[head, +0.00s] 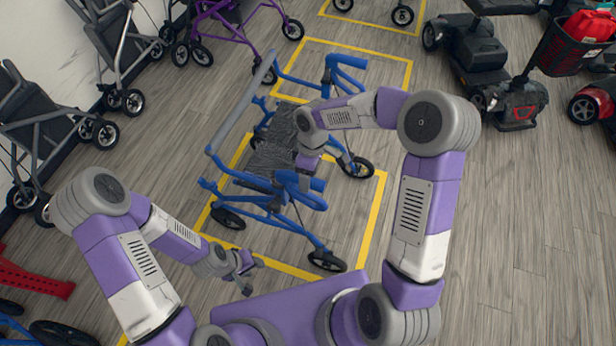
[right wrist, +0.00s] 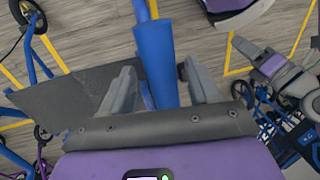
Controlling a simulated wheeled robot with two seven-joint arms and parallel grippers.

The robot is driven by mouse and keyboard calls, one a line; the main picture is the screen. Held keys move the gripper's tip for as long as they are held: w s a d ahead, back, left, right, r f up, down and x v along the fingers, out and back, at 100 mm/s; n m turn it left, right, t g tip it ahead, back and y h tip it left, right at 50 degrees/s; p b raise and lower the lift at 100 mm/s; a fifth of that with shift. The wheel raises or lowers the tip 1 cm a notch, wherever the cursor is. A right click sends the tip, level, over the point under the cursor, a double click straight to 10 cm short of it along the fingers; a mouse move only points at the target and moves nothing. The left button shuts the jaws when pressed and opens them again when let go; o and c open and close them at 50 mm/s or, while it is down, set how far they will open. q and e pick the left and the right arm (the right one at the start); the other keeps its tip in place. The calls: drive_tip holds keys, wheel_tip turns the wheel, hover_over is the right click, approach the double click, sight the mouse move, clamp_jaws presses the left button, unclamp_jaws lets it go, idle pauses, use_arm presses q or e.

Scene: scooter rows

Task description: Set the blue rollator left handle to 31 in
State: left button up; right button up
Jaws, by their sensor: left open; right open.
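The blue rollator (head: 268,200) stands upright on the floor inside a yellow-lined bay. It has a dark seat (head: 272,155), a long grey bar and two blue handles, a far one (head: 347,68) and a near one (head: 312,200). My right gripper (head: 306,180) is at the near handle, and its fingertips are hard to see in the head view. In the right wrist view my right gripper (right wrist: 162,90) is open, with a blue tube (right wrist: 154,55) of the rollator between its fingers. My left gripper (head: 246,272) is open and empty, low beside the rollator's near side. No height marking is readable.
Grey walkers (head: 40,120) stand along the left wall, and a purple rollator (head: 225,25) is at the back. A dark scooter (head: 480,60) stands at the upper right, with a red one at the edge. The wooden floor (head: 520,230) at right is clear.

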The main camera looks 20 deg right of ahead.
use_arm(q)
wheel_tip(320, 180, up, 2)
drive_tip(key=shift+r+p, duration=0.1)
drive_tip(key=shift+p, duration=0.8)
use_arm(e)
wheel_tip(320, 180, up, 6)
drive_tip(key=shift+w+d, duration=0.3)
drive_tip(key=shift+w, duration=0.15)
